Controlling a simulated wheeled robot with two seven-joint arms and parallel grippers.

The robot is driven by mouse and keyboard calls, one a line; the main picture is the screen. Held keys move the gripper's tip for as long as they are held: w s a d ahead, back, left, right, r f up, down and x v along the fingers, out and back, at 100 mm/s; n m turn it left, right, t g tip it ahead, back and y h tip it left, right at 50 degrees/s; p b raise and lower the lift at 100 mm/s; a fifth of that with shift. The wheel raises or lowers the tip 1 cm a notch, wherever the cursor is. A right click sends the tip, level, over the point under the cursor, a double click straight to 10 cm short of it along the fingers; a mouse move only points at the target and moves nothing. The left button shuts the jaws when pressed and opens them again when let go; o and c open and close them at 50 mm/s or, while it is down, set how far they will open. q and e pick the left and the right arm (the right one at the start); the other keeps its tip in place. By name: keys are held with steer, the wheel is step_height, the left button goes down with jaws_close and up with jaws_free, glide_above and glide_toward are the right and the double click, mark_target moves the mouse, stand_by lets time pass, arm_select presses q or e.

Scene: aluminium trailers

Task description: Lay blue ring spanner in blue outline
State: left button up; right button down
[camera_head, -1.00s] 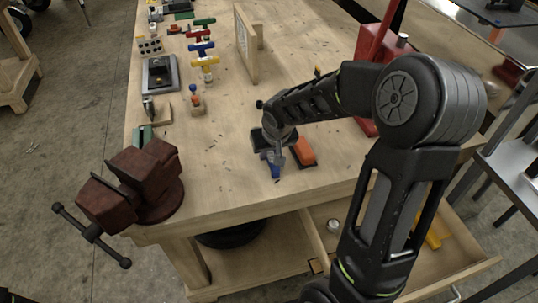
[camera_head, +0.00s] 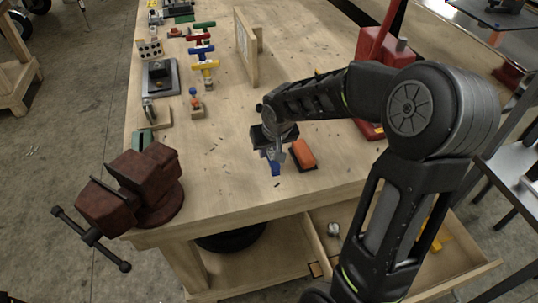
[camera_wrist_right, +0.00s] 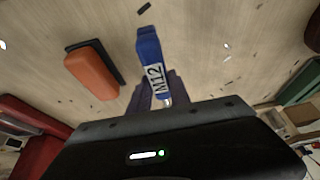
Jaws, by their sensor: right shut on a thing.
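My right gripper (camera_head: 274,153) is shut on the blue ring spanner (camera_head: 274,167) low over the front of the wooden bench. In the right wrist view the spanner (camera_wrist_right: 149,62) shows as a blue piece marked M12 between the fingers (camera_wrist_right: 155,95). Its far end is hidden by the gripper. I cannot tell whether the spanner touches the bench top. No blue outline can be made out. My left gripper is not in view.
An orange block on a dark base (camera_head: 303,154) lies close right of the gripper. A red-brown vise (camera_head: 140,185) stands at the front left corner. An upright wooden board (camera_head: 247,48) stands farther back. An open drawer (camera_head: 460,262) juts out below the front right edge.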

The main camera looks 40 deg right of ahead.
step_height(320, 180, up, 8)
steer(key=shift+f+b, duration=0.1)
steer(key=shift+b, duration=0.25)
stand_by(0.4)
steer(key=w+a+f, duration=0.1)
steer(key=a, duration=0.2)
steer(key=w+a+f+n, duration=0.1)
steer(key=a+f, duration=0.1)
steer(key=a, duration=0.1)
steer(key=w+a+f+n, duration=0.1)
steer(key=a, duration=0.2)
steer(key=shift+f+y, duration=0.35)
steer(key=shift+y, duration=0.05)
steer(key=shift+n+y, duration=0.3)
steer(key=shift+n, duration=0.5)
steer(key=a+f, duration=0.1)
steer(key=a, duration=0.1)
steer(key=a+f, duration=0.1)
steer(key=a, duration=0.2)
steer(key=a+f, duration=0.1)
steer(key=a, duration=0.2)
steer(key=shift+w+a+f, duration=0.15)
steer(key=shift+w+f, duration=0.2)
steer(key=shift+w, duration=0.05)
